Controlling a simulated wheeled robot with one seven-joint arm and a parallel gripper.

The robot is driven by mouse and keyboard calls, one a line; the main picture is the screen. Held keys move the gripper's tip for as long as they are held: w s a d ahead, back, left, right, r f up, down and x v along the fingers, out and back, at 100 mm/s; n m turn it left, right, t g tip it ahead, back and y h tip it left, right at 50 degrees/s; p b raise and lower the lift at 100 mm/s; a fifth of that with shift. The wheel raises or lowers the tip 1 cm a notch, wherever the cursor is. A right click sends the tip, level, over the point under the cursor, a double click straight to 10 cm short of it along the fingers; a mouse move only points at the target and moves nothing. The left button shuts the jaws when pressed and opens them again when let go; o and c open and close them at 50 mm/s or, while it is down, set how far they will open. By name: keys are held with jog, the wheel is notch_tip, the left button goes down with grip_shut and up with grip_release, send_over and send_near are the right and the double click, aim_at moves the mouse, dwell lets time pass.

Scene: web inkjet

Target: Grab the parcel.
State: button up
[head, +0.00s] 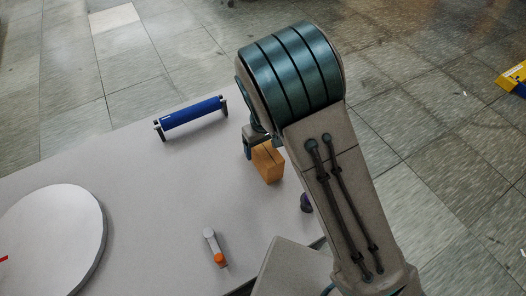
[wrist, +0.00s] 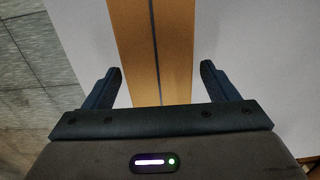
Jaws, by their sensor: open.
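The parcel is a small brown box (head: 268,163) with a dark strip, standing on the pale table near its far right edge in the head view. In the wrist view the parcel (wrist: 138,45) runs between the two fingers, with its dark strip down the middle. My gripper (wrist: 160,78) is open, with one finger on each side of the parcel and a gap showing at both sides. In the head view my gripper (head: 254,145) is at the parcel's upper left, partly hidden by my arm.
A blue roller on dark stands (head: 192,115) lies at the table's back. A large white disc (head: 50,240) is at the left. A grey and orange tool (head: 214,246) lies in front. A small dark purple item (head: 306,202) sits by the right edge. Mid-table (head: 150,185) is clear.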

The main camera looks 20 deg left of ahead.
jog(key=shift+f, duration=1.15)
jog(key=c, duration=1.2)
jog(key=shift+c, duration=1.2)
jog(key=shift+r, duration=0.1)
jog(key=shift+r, duration=0.1)
